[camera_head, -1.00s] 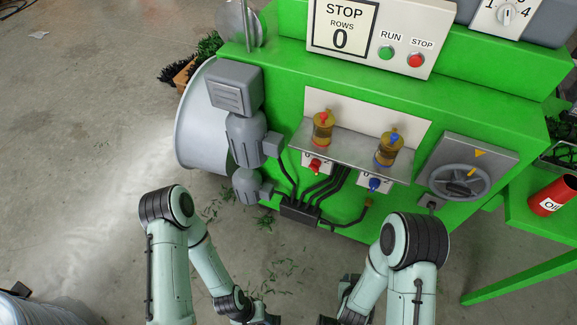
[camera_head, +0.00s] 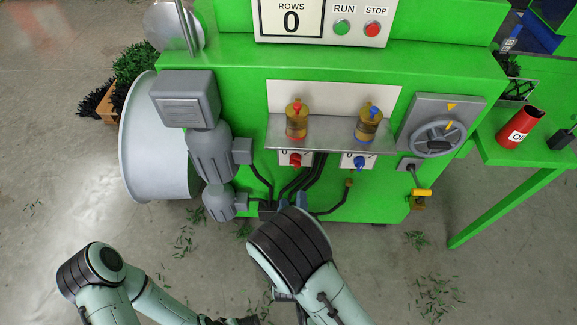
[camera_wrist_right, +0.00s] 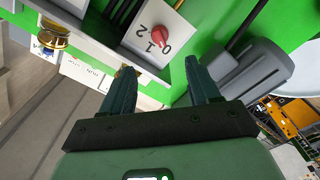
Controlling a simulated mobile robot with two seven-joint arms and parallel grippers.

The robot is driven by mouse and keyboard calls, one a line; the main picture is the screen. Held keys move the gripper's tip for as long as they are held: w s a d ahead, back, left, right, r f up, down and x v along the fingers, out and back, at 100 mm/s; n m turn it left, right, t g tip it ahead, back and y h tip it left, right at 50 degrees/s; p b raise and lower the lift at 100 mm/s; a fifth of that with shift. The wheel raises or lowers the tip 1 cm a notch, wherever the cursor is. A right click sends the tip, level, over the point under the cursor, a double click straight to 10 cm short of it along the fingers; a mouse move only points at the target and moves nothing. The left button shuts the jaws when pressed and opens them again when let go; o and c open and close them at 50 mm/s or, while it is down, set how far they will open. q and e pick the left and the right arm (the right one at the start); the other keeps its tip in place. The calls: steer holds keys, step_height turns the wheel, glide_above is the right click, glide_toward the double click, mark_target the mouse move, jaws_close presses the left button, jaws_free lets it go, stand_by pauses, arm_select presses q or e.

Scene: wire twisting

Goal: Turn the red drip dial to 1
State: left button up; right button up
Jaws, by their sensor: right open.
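The red drip dial (camera_head: 295,160) is on a white plate below the metal shelf, under the red-capped oil cup (camera_head: 296,122). In the right wrist view the red dial (camera_wrist_right: 156,37) is on its plate marked 0, 1 and 2; I cannot tell which number it points to. My right gripper (camera_wrist_right: 158,68) is open and empty, its two fingers apart and the dial beyond their tips, not touching. In the head view, my right arm mostly hides this gripper. My left arm is at the lower left; its gripper is not clearly in view.
A blue dial (camera_head: 359,161) sits right of the red one, under a blue-capped cup (camera_head: 369,123). The shelf (camera_head: 330,135) overhangs both dials. Grey motors (camera_head: 210,150) stand to the left and a handwheel (camera_head: 437,137) to the right. Black hoses run below.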

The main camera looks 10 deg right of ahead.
mark_target(295, 166)
steer(key=x, duration=1.2)
steer(key=shift+w+d, duration=0.1)
steer(key=shift+w, duration=0.05)
steer(key=c, duration=1)
